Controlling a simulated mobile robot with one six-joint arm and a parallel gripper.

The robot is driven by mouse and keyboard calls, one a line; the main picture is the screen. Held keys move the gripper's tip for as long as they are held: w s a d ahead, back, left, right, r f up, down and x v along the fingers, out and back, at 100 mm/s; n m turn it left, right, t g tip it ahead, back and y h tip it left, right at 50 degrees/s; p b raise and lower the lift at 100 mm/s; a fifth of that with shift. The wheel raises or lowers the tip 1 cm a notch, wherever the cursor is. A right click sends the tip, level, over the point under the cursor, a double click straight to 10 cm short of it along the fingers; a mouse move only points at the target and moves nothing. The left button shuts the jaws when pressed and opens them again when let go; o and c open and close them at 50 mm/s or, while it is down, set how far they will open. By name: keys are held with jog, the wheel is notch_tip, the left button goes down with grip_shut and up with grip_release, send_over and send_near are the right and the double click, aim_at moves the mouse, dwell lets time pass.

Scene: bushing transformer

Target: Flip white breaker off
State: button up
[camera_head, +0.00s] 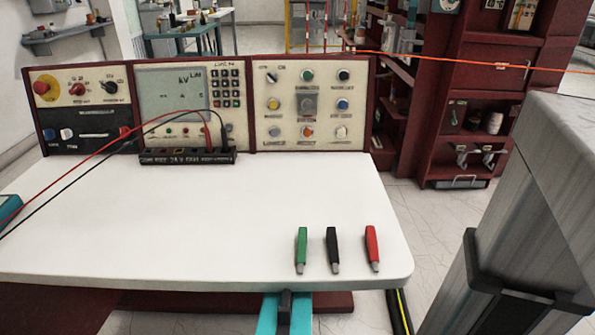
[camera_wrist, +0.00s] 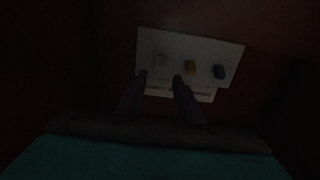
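In the dim wrist view, a pale plate on a dark red surface carries a white breaker (camera_wrist: 160,60), a yellow breaker (camera_wrist: 190,67) and a blue breaker (camera_wrist: 219,72) in a row. The white one is at the left. My gripper (camera_wrist: 160,78) is open, its two dark fingers apart and pointing at the plate. The fingertips show just below the white breaker, one to each side of it, with nothing visible between them. I cannot tell the breaker's position or whether a finger touches it. The breaker plate does not show in the head view.
In the head view, a white table (camera_head: 200,220) bears green (camera_head: 301,248), black (camera_head: 332,248) and red (camera_head: 372,247) clips near its front edge. A control console (camera_head: 187,62) stands behind. A dark red cabinet (camera_head: 475,130) is at the back right. A label strip (camera_wrist: 178,92) lies below the breakers.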

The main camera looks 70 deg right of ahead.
jog(key=shift+b+x, duration=0.45)
jog(key=shift+x, duration=2.3)
